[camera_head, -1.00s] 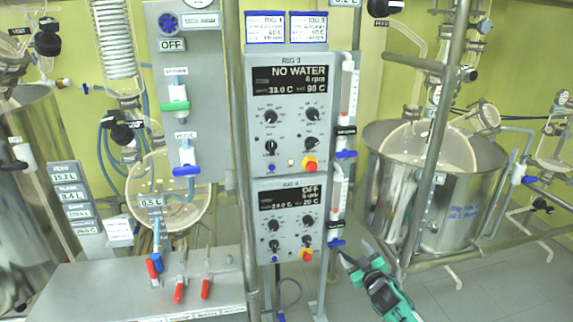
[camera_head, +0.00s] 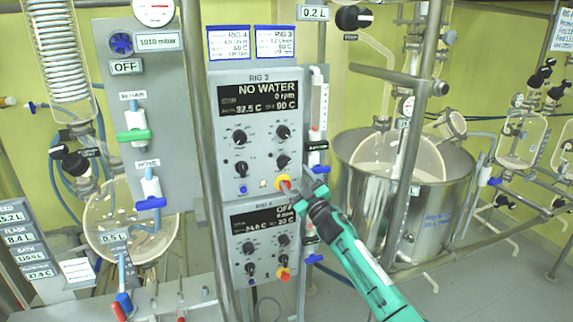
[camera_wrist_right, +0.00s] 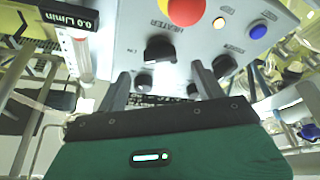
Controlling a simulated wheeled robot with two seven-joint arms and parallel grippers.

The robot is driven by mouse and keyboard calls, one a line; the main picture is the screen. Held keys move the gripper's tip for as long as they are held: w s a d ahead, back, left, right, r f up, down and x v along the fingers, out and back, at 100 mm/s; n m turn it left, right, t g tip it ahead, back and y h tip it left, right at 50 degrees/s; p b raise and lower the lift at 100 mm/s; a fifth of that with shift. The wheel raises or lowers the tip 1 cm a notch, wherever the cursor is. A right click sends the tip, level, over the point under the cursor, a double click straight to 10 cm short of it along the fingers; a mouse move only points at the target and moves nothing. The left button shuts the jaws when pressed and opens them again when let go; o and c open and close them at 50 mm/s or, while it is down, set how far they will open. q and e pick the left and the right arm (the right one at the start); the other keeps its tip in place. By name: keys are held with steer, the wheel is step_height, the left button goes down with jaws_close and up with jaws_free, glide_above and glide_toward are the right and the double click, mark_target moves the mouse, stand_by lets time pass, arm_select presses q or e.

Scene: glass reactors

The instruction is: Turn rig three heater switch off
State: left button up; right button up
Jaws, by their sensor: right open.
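The Rig 3 panel (camera_head: 259,115) is a grey box whose display reads "NO WATER", 0 rpm, about 32.5 C and 90 C. Its heater switch (camera_head: 283,163) is the black knob at lower right; it also shows in the right wrist view, labelled HEATER (camera_wrist_right: 159,49). Its exact pointer angle is hard to tell. My right gripper (camera_head: 303,184) is open and empty at the panel's lower right, near the red and yellow button (camera_head: 282,183). In the wrist view the knob appears between the two fingers (camera_wrist_right: 162,84), beyond their tips, apart from them. My left gripper is not in view.
The Rig 4 panel (camera_head: 233,232) hangs directly below. A clear tube with blue valves (camera_head: 317,144) runs close along the panel's right side. A metal frame post (camera_head: 420,140) and a steel bath (camera_head: 440,205) stand further right.

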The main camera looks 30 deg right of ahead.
mark_target(286, 166)
steer(key=shift+p+x, duration=0.65)
steer(key=shift+x, duration=2.45)
steer(key=c, duration=1)
